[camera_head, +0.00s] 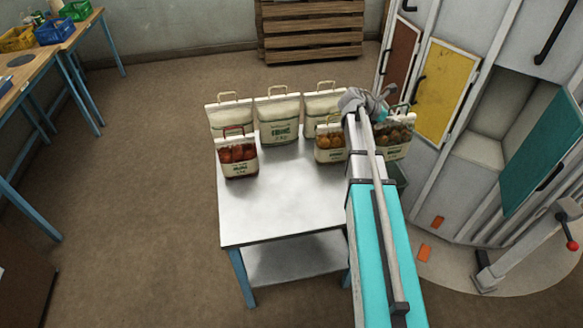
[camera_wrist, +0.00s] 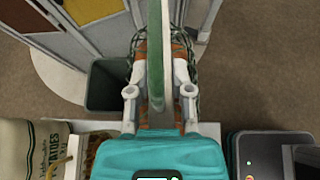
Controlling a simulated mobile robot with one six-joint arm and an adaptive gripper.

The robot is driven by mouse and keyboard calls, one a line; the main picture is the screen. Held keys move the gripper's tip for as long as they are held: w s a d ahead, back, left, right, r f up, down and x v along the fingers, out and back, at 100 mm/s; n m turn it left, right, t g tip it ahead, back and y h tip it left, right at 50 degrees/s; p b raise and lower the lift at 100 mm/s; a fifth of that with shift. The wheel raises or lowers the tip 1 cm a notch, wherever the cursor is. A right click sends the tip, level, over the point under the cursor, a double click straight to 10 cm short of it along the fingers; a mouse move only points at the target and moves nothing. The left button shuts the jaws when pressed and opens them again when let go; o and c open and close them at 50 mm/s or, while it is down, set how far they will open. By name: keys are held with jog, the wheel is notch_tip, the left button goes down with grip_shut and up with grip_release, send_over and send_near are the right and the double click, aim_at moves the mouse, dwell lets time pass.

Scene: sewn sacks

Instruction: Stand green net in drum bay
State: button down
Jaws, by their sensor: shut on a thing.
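The green net (camera_head: 394,141), a small net bag with a white label band, brown round contents and a green handle, is at the table's right end. My gripper (camera_wrist: 158,97) is shut on its green handle (camera_wrist: 155,50), and the netting (camera_wrist: 190,70) shows below the fingers in the wrist view. In the head view my arm partly hides the gripper and the bag's left side. The drum (camera_head: 440,170) stands at the right, with brown and yellow doors shut. One bay (camera_head: 487,145) is open and looks empty, with its teal door (camera_head: 543,150) swung out to the right.
Three white sacks (camera_head: 278,115) stand at the table's back. A red-handled net (camera_head: 238,157) and a yellow-handled net (camera_head: 329,150) stand before them. The table's (camera_head: 270,210) front is clear. A dark green bin (camera_wrist: 108,85) stands beside the table. A crank post (camera_head: 530,245) stands before the drum.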

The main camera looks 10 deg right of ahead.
jog(key=shift+w+d, duration=0.1)
jog(key=shift+w, duration=0.15)
dwell(0.5)
jog(key=shift+a, duration=0.6)
jog(key=s+a+n+t+y, duration=0.1)
jog(key=a+n+t, duration=0.3)
jog(key=a, duration=1.5)
jog(key=s+a+n+t+y, duration=0.2)
jog(key=a+n+t, duration=0.2)
jog(key=a, duration=1.6)
jog(key=shift+a+r+y, duration=0.2)
jog(key=shift+a+y, duration=0.05)
jog(key=shift+y, duration=0.15)
